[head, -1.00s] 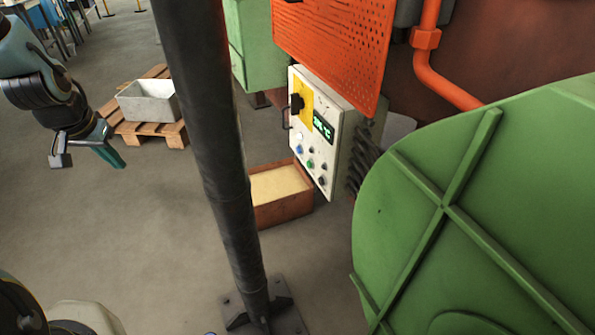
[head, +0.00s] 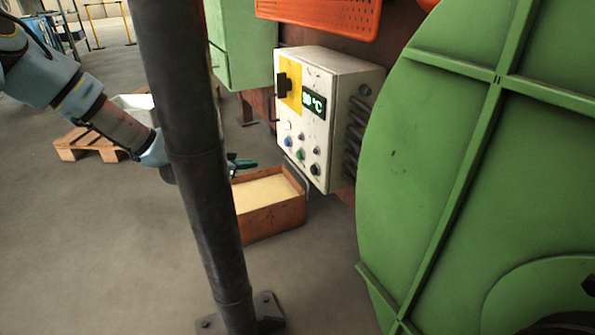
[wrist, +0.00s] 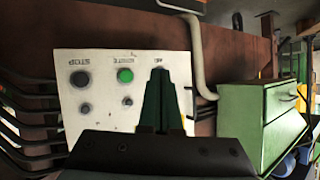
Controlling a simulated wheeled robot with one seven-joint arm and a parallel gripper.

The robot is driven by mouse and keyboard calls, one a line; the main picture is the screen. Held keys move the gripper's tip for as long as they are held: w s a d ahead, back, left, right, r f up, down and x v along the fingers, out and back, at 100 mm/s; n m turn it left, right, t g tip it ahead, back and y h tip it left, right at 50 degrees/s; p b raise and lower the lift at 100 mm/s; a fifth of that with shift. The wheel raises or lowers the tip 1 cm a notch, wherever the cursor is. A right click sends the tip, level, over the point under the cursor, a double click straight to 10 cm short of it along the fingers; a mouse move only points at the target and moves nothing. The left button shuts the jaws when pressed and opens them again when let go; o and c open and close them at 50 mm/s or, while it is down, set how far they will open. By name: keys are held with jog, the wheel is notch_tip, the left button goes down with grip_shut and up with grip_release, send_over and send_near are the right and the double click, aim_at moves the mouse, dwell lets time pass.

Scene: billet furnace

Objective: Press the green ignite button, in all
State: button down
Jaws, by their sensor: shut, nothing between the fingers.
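The green ignite button (head: 300,155) is on the lower front face of the white control box (head: 345,85), with other buttons around it. In the wrist view the green button (wrist: 125,75) sits on the white panel (wrist: 95,115), between a dark button marked STOP (wrist: 79,79) and my gripper. My gripper (wrist: 159,72) is shut and empty, its tips to the right of the green button in that picture. In the head view my gripper (head: 240,163) shows just right of the dark post, left of the box; its wrist is partly hidden behind the post. I see no contact with the button.
A dark post (head: 190,130) stands in front of my arm. A large green round door (head: 450,170) fills the right. A brown box with pale filling (head: 270,225) sits below the control box. A wooden pallet (head: 75,147) lies behind on the left.

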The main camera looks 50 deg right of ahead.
aim_at(299, 155)
jog(key=shift+s+d+f+h+b, duration=0.15)
jog(key=shift+s+d+f+h, duration=0.1)
jog(key=shift+d, duration=0.35)
jog(key=shift+s+d+f+h+b, duration=0.15)
jog(key=shift+d+f, duration=0.1)
jog(key=shift+d, duration=0.3)
jog(key=s+d+b, duration=0.1)
jog(key=s+d, duration=0.2)
jog(key=d, duration=0.5)
jog(key=shift+s+d, duration=0.15)
dwell(1.5)
jog(key=shift+s+d, duration=0.1)
jog(key=shift+d, duration=0.2)
jog(key=shift+s+d, duration=0.15)
jog(key=shift+d, duration=0.25)
dwell(0.6)
jog(key=shift+a, duration=0.1)
jog(key=shift+w+a, duration=0.25)
jog(key=shift+a, duration=0.45)
